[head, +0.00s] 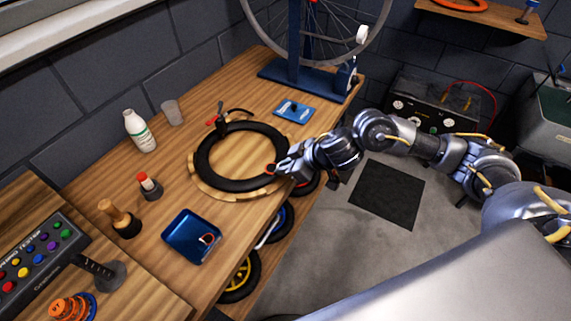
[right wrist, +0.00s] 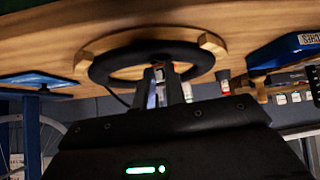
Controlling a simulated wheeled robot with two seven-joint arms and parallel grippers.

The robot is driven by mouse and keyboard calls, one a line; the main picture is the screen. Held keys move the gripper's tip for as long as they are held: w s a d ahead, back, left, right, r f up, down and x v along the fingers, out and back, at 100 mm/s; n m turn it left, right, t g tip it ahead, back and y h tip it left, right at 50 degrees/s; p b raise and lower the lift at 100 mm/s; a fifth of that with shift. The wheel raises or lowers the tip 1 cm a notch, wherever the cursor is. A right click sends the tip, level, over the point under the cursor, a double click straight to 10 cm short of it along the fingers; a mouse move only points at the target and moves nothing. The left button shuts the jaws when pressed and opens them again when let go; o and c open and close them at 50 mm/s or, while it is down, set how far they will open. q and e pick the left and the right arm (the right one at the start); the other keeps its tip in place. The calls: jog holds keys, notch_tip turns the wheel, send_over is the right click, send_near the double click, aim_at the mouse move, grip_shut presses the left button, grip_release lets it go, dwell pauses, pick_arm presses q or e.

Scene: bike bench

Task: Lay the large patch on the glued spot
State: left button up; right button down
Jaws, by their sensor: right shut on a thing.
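The black inner tube (head: 241,183) lies as a ring on a round wooden holder (head: 200,183) on the bench; it also shows in the wrist view (right wrist: 112,70). My right gripper (head: 277,170) is at the right side of the ring, shut on a small red-edged piece that appears to be the large patch (head: 269,168). The patch is mostly hidden by the fingers, and I cannot tell whether it touches the tube. In the wrist view the fingers (right wrist: 168,88) point at the tube. I cannot make out the glued spot. My left gripper is not in view.
A blue tray (head: 178,242) holds another dark, red-edged patch (head: 207,239). A white bottle (head: 139,131), a grey cup (head: 172,113), a red-capped pot (head: 149,186) and a wooden-handled tool (head: 119,218) stand left of the ring. A blue wheel stand (head: 292,72) is behind.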

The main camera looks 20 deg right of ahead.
jog(key=shift+f, duration=0.3)
dwell(0.5)
jog(key=c, duration=1.4)
grip_release()
jog(key=shift+o, duration=0.2)
jog(key=shift+r, duration=0.1)
jog(key=p+v, duration=0.1)
jog(key=v, duration=0.9)
jog(key=shift+s+d+r, duration=0.2)
jog(key=shift+s, duration=0.05)
